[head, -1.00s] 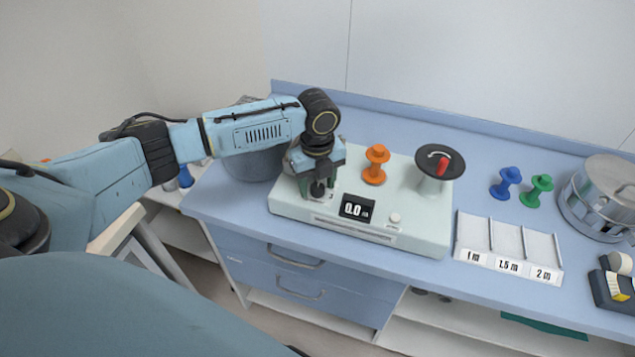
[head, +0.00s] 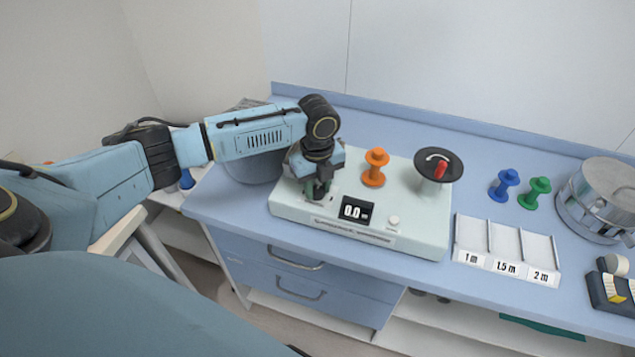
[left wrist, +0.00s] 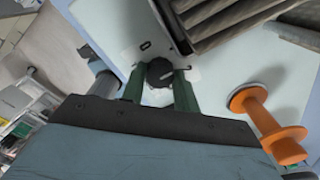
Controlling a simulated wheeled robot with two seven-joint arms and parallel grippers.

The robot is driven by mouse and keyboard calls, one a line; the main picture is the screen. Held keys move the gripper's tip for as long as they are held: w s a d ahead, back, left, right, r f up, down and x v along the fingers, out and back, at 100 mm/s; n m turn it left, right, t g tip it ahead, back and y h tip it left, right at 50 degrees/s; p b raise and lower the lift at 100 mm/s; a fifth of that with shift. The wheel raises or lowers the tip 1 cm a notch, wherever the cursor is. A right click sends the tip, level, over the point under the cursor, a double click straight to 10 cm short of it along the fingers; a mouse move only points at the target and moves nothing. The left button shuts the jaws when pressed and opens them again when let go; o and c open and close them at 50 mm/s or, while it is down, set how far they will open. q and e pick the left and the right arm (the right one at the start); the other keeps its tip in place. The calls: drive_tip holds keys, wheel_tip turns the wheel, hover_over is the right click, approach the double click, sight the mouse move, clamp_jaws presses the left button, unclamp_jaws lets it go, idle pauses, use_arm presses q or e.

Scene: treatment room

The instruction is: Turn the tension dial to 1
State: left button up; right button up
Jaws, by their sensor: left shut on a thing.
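The tension dial is a small black knob with a pale pointer mark; it shows in the left wrist view (left wrist: 160,72) on the pale top of the winding machine (head: 420,222). My left gripper (head: 318,192) is over the left part of the machine. In the left wrist view, its green fingers (left wrist: 160,88) are on either side of the dial and shut on it. In the head view the fingers and wrist mostly hide the dial. My right gripper is not in view.
An orange spool (head: 375,167) stands close to the right of my left gripper. The display (head: 355,210) reads 0.0. A black crank disc with a red handle (head: 439,164), blue and green spools, a labelled tray (head: 506,268) and a metal drum (head: 600,195) lie farther right.

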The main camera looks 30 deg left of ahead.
sight(317, 189)
use_arm(q)
drive_tip(key=n+p, duration=0.2)
drive_tip(key=shift+r+p, duration=0.25)
drive_tip(key=shift+p, duration=0.1)
drive_tip(key=shift+f+n+p, duration=0.2)
drive_tip(key=shift+n+p, duration=1.5)
drive_tip(key=shift+n, duration=0.1)
drive_tip(key=o, duration=1)
wheel_tip(317, 189, up, 13)
drive_tip(key=shift+r, duration=0.2)
